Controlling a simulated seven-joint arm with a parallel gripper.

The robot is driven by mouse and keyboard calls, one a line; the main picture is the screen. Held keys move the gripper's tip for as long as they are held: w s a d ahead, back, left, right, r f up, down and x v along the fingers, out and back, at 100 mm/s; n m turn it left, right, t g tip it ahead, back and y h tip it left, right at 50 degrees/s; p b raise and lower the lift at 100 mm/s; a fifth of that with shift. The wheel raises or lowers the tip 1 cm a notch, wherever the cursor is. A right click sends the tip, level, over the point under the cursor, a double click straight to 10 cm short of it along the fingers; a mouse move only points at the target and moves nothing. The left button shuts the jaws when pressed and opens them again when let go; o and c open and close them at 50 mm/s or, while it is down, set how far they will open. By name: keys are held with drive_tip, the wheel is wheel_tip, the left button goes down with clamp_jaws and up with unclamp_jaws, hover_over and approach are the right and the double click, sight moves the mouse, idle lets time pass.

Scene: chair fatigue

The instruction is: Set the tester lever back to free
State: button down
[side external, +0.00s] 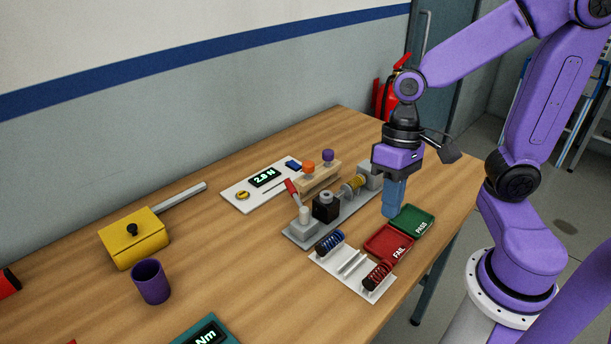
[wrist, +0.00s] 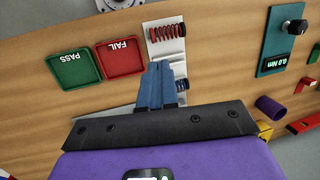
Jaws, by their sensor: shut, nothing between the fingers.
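The tester (side external: 325,218) is a grey rail on the wooden table, with a black block and a brass-coloured part on it. Its lever has a red handle (side external: 292,187) at the left end, tilted up toward the back left. My gripper (side external: 392,212) points down at the right of the tester, near the green PASS tray, apart from the lever. Its blue fingers are together and empty; they also show in the wrist view (wrist: 158,68). The lever cannot be made out in the wrist view, where my gripper body covers much of the table.
A white panel (side external: 238,197) reading about 2.8 N lies behind the tester. A wooden block with orange and purple knobs (side external: 320,178) stands behind the rail. In front are a spring rack (side external: 338,272), a red FAIL tray (side external: 385,240) and a green PASS tray (side external: 415,221).

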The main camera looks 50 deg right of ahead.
sight(294, 194)
drive_tip(key=w+d+m+t+y, duration=0.2)
drive_tip(key=w+d+m, duration=0.4)
drive_tip(key=w+m, duration=0.3)
drive_tip(key=w+d+m+t+y, duration=0.2)
drive_tip(key=w+d+m, duration=0.4)
drive_tip(key=w+m, duration=0.4)
drive_tip(key=r+m, duration=0.1)
drive_tip(key=m, duration=0.3)
drive_tip(key=shift+t, duration=0.4)
drive_tip(key=shift+a+f, duration=0.15)
drive_tip(key=x, duration=1)
drive_tip(key=shift+a, duration=0.2)
drive_tip(key=shift+w+a+f, duration=0.1)
drive_tip(key=shift+w+a, duration=0.2)
drive_tip(key=shift+a, duration=0.25)
drive_tip(key=shift+w+a, duration=0.3)
drive_tip(key=shift+a, duration=0.25)
drive_tip(key=shift+w+a+f, duration=0.1)
drive_tip(key=shift+w+a, duration=0.2)
drive_tip(key=shift+a, duration=0.3)
